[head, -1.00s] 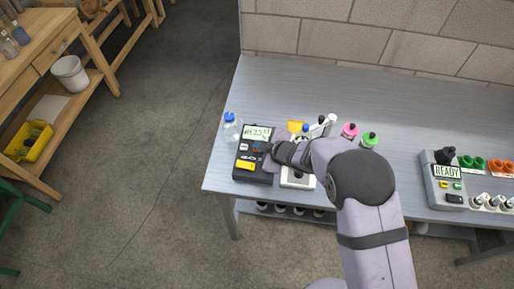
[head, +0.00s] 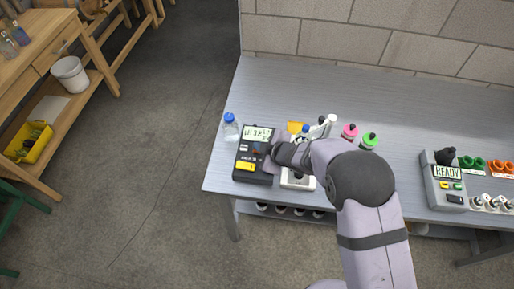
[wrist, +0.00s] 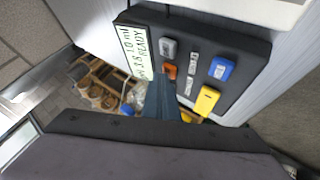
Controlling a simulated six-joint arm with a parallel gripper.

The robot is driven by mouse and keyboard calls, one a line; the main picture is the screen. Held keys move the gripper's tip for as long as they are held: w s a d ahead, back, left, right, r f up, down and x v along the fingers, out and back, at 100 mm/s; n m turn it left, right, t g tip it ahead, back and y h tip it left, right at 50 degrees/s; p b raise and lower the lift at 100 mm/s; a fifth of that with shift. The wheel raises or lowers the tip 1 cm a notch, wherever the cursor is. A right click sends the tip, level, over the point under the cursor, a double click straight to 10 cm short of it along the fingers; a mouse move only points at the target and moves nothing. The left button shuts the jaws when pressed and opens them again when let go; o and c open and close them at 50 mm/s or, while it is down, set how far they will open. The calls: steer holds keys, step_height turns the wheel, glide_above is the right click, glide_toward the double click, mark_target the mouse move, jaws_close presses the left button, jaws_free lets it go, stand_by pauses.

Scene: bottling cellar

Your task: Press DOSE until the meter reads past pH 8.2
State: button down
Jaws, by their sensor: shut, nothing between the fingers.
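The dark meter box (head: 253,170) stands near the left end of the metal bench, with a lit display (head: 257,134). In the wrist view its display (wrist: 138,50) shows READY and other characters too small to read surely. Its face carries a grey button (wrist: 169,48), an orange button (wrist: 170,70), a blue button (wrist: 221,68) and a yellow button (wrist: 207,100). I cannot read which is DOSE. My gripper (wrist: 162,82) is shut and empty, its tip close by the orange button; contact cannot be told. In the head view my gripper (head: 268,163) is at the meter's right side.
A white stand (head: 298,180) is right of the meter, partly under my arm. A blue-capped bottle (head: 230,128) stands left, pink (head: 349,132) and green (head: 369,140) bottles behind right. A grey box reading READY (head: 446,172) stands further right. The bench's back is clear.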

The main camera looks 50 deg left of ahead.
steer(key=shift+r+p, duration=0.55)
steer(key=shift+r, duration=0.2)
steer(key=shift+r, duration=0.1)
step_height(320, 180, up, 5)
steer(key=p, duration=0.4)
steer(key=shift+p, duration=0.3)
stand_by(0.4)
